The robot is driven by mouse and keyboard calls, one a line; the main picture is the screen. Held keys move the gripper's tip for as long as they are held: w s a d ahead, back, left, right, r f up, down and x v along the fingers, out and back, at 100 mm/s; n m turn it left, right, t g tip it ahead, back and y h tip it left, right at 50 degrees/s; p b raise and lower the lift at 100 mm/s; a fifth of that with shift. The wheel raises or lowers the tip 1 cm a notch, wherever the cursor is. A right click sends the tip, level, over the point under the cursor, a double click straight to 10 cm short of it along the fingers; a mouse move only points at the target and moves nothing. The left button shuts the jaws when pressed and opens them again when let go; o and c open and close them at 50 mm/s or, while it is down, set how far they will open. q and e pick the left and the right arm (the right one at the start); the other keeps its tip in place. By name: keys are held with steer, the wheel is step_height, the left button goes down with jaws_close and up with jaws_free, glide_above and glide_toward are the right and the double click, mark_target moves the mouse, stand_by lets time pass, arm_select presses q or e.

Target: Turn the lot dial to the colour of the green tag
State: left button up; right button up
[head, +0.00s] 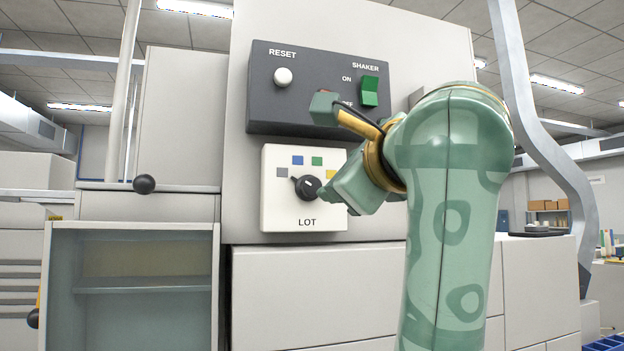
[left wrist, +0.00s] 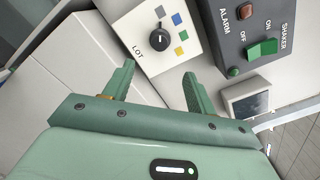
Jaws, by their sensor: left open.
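The lot dial (head: 307,188) is a black knob on a white plate (head: 276,213) marked LOT, with grey, blue, green and yellow squares around it. Its pointer is toward the grey square (head: 282,172). In the left wrist view the dial (left wrist: 159,40) also points at grey. My left gripper (head: 330,150) is open and empty in front of the plate's right side. In its wrist view the fingers (left wrist: 157,85) are spread, with the dial beyond their tips and apart from them. I see no green tag. My right gripper is not in view.
A dark panel (head: 262,105) above the plate carries a white RESET button (head: 283,77) and a green SHAKER switch (head: 370,91). My arm hides part of it. An ALARM button (left wrist: 233,71) shows in the wrist view. A glass-fronted cabinet (head: 130,228) stands at left.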

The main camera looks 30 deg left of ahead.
mark_target(313, 186)
arm_select(q)
steer(key=p+x, duration=0.3)
steer(key=x, duration=1.2)
steer(key=shift+w+d+f+p, duration=0.1)
steer(key=shift+w+d+p, duration=0.05)
steer(key=shift+w+p, duration=0.15)
steer(key=shift+w+a+f, duration=0.1)
steer(key=shift+w+a, duration=0.25)
steer(key=shift+a, duration=0.1)
steer(key=c, duration=1)
